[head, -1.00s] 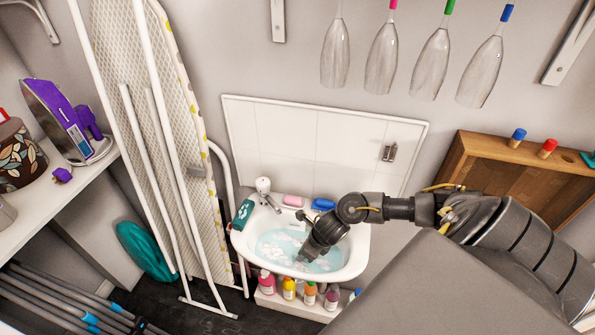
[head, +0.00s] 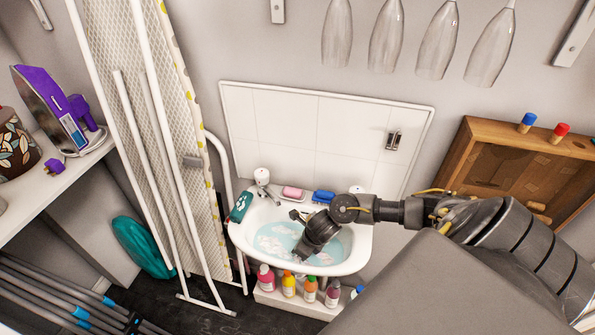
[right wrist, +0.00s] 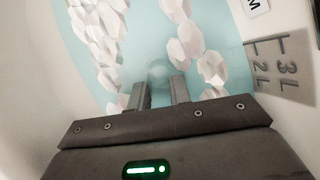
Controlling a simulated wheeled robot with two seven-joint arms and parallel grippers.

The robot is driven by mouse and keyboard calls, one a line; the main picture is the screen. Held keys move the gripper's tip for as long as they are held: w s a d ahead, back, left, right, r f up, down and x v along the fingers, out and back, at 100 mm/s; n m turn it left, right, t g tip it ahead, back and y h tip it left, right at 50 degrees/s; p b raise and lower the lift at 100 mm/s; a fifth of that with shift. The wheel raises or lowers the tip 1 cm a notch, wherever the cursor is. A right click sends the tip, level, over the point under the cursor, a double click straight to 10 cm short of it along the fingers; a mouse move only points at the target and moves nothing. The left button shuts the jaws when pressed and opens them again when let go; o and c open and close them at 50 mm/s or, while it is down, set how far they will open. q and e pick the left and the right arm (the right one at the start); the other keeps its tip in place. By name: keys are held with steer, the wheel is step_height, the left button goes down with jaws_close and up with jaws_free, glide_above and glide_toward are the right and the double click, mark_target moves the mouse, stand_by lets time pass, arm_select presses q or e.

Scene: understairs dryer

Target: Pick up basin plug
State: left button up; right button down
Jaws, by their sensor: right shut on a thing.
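The white basin (head: 240,236) holds pale blue water with white foam (head: 272,243). My right gripper (head: 299,258) reaches down into the basin near its front, and its fingertips are hard to make out in the head view. In the right wrist view the two fingers of my right gripper (right wrist: 160,92) stand a small gap apart, at the water among white foam pieces. A faint greyish round shape, apparently the basin plug (right wrist: 158,71), shows under the water at the fingertips; the fingers are shut on it. Its outline is blurred by the water. My left gripper is out of view.
A tap (head: 263,180), a pink soap (head: 292,193), a blue brush (head: 323,196) and a teal bottle (head: 241,207) stand on the basin's back rim. Several bottles (head: 289,286) stand below. An ironing board (head: 165,110) leans at left; a wooden cabinet (head: 520,160) is at right.

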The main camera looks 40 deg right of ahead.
steer(key=shift+r, duration=0.1)
step_height(320, 180, up, 18)
steer(key=p, duration=1.4)
steer(key=shift+a, duration=0.1)
